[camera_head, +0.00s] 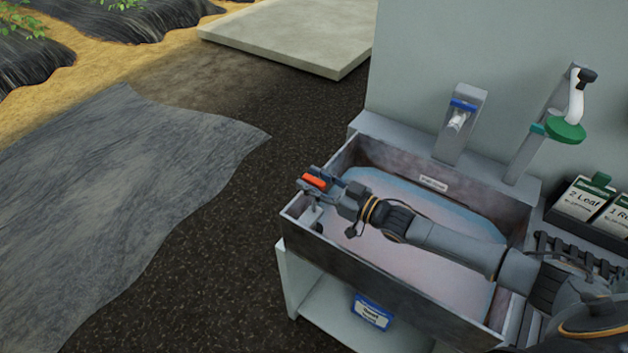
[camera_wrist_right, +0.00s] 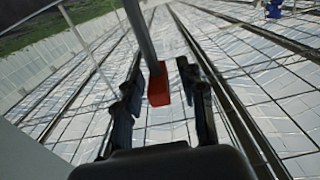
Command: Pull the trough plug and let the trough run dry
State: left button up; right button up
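The trough (camera_head: 390,288) is an open grey basin with a pale pink-blue surface inside; I cannot tell the water depth. My right arm reaches across it from the right. My right gripper (camera_head: 322,183) is at the trough's left end, its fingers around an orange-red handle (camera_head: 314,180). A grey stem and a small dark piece (camera_head: 318,228) show below it near the corner; whether they are the plug is unclear. In the right wrist view the right gripper (camera_wrist_right: 165,82) is open, with the red handle (camera_wrist_right: 159,90) on a grey rod between its fingers, gaps showing. My left gripper is not in view.
A tap (camera_head: 458,120) and a green-headed fixture (camera_head: 566,130) stand behind the trough. Labelled boxes (camera_head: 583,197) and a slatted rack (camera_head: 575,250) are at right. A blue-labelled container (camera_head: 372,311) sits on the shelf below.

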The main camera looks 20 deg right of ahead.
jog(key=shift+f, duration=0.1)
jog(key=v, duration=1.2)
